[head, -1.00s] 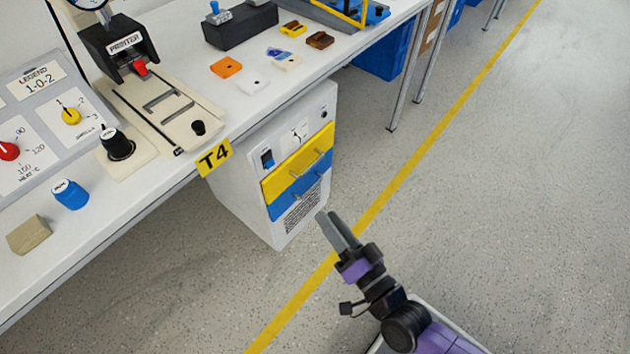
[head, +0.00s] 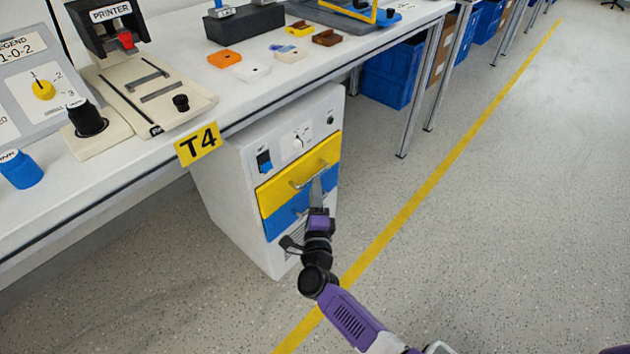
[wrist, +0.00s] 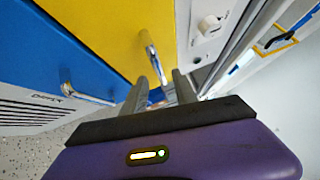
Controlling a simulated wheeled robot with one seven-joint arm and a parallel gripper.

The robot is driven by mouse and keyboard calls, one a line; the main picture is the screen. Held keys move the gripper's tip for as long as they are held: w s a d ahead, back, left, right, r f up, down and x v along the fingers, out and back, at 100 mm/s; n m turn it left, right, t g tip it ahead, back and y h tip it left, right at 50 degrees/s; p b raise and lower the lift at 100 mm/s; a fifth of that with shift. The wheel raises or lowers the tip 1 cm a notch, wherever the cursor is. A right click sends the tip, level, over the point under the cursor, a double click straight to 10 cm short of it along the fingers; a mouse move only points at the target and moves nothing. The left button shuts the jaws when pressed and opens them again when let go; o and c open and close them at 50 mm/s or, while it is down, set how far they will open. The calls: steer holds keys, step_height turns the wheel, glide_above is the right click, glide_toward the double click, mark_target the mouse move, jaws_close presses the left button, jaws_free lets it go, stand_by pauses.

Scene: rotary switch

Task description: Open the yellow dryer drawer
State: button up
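The yellow drawer (head: 275,195) is the upper drawer in the front of the white dryer cabinet (head: 225,190) under the bench. It looks shut, its front flush with the cabinet. Its metal bar handle (head: 299,186) also shows in the wrist view (wrist: 153,58). My gripper (head: 317,188) is just in front of the drawer, near the handle's right end. In the wrist view its two fingers (wrist: 162,88) are apart, and the handle's end lies near the gap between them. I cannot tell whether they touch it. My gripper partly hides the blue drawer (head: 282,217) below.
Metal table legs (head: 420,95) and blue bins (head: 390,75) are to the right. The floor right of the yellow line is clear.

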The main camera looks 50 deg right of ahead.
steer(key=shift+b+x, duration=0.6)
steer(key=shift+x, duration=1.8)
jaws_close()
